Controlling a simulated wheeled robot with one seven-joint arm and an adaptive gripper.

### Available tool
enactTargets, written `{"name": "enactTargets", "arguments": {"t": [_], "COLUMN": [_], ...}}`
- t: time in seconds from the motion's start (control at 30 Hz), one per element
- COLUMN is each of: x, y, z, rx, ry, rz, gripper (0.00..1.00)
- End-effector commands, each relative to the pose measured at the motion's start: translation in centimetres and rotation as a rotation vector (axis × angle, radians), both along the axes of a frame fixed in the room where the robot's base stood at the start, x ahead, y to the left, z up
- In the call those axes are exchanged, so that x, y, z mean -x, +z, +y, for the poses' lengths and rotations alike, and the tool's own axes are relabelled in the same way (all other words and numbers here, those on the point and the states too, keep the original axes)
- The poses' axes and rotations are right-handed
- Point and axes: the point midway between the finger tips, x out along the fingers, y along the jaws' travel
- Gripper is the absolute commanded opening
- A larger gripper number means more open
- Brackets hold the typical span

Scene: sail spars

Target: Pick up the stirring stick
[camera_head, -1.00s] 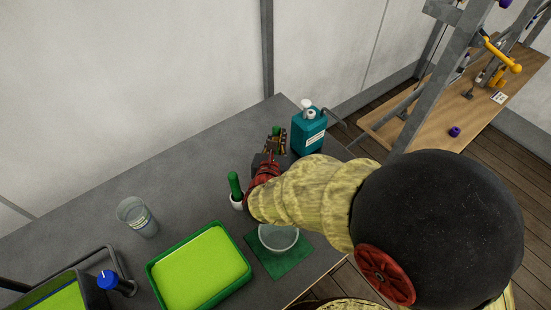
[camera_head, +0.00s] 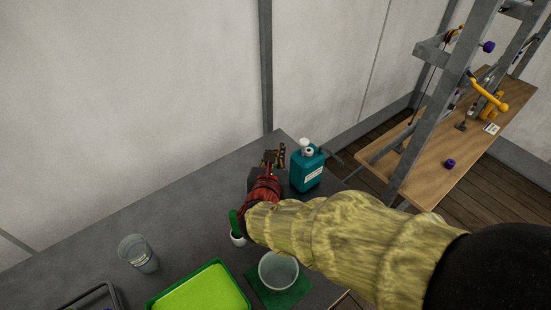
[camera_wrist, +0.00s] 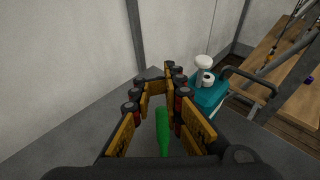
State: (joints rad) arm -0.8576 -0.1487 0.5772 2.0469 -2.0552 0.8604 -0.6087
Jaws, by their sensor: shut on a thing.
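A green, bottle-shaped length (camera_wrist: 163,132), which I take for the stirring stick, shows between the finger pads in the wrist view. My gripper (camera_wrist: 168,88) is shut on it; the fingers hide part of it. In the head view my gripper (camera_head: 273,158) is above the back of the grey table, left of a teal bottle.
The teal bottle (camera_head: 307,169) with a white pump stands close to the right. A small white pot (camera_head: 238,240) holds an upright green thing (camera_head: 234,222). A glass bowl (camera_head: 278,270), a clear cup (camera_head: 138,253) and a green tray (camera_head: 200,290) stand nearer. The table's back left is clear.

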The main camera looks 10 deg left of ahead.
Motion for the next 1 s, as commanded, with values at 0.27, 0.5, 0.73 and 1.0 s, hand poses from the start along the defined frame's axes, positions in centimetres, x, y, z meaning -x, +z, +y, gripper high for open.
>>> {"name": "enactTargets", "arguments": {"t": [0.27,0.5,0.73,1.0], "x": [0.02,0.01,0.01,0.02], "y": [-0.03,-0.04,-0.04,-0.04], "z": [-0.03,-0.04,-0.04,-0.04], "rx": [0.000,0.000,0.000,0.000], "ry": [-0.001,-0.001,-0.001,-0.001], "rz": [0.001,0.001,0.001,0.001], "gripper": [0.11,0.25,0.38,0.53]}}
